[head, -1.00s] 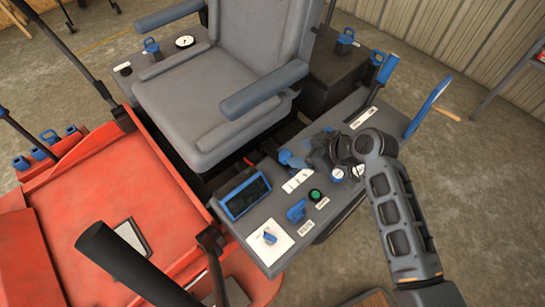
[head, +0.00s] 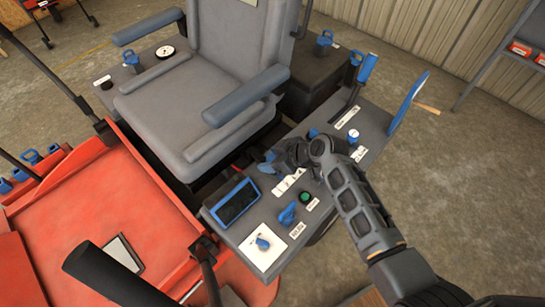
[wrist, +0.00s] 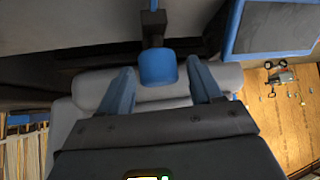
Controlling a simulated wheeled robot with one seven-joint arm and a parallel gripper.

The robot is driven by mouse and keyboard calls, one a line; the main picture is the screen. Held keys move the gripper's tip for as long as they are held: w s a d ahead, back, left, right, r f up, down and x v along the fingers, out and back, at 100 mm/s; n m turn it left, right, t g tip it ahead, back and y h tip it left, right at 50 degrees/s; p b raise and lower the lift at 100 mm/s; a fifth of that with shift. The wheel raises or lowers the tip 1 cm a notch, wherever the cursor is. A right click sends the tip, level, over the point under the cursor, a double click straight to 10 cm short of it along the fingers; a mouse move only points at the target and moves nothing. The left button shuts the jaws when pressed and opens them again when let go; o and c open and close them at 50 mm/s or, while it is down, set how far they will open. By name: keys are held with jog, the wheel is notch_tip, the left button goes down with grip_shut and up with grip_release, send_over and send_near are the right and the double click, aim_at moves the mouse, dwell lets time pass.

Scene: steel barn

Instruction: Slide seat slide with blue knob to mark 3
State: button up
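A blue knob (wrist: 157,67) on a dark stem shows at the top middle of the wrist view. My gripper (wrist: 163,75) is open, with one blue finger on each side of the knob and a visible gap on both sides. In the head view my gripper (head: 270,160) is at the seat-side edge of the grey console (head: 335,185), beside the seat. There the gripper and wrist hide the knob, and I cannot make it out. A white label strip (head: 288,182) lies on the console just below the gripper; its marks are too small to read.
A blue-framed screen (head: 235,201), a green button (head: 305,197) and a blue handle (head: 287,214) sit on the console near the gripper. The grey seat (head: 190,105) with its blue armrest (head: 246,96) is close on the left. A blue lever (head: 368,67) stands behind.

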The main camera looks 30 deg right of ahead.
grip_shut()
jog(key=shift+w+d+f+b, duration=0.1)
jog(key=shift+w+d+b, duration=0.15)
jog(key=shift+d+b, duration=0.35)
jog(key=shift+w+d+b, duration=0.25)
jog(key=shift+d+b, duration=0.05)
jog(key=shift+d, duration=0.6)
jog(key=shift+a, duration=0.1)
jog(key=shift+o, duration=0.3)
grip_release()
jog(key=shift+s, duration=0.1)
jog(key=v, duration=0.8)
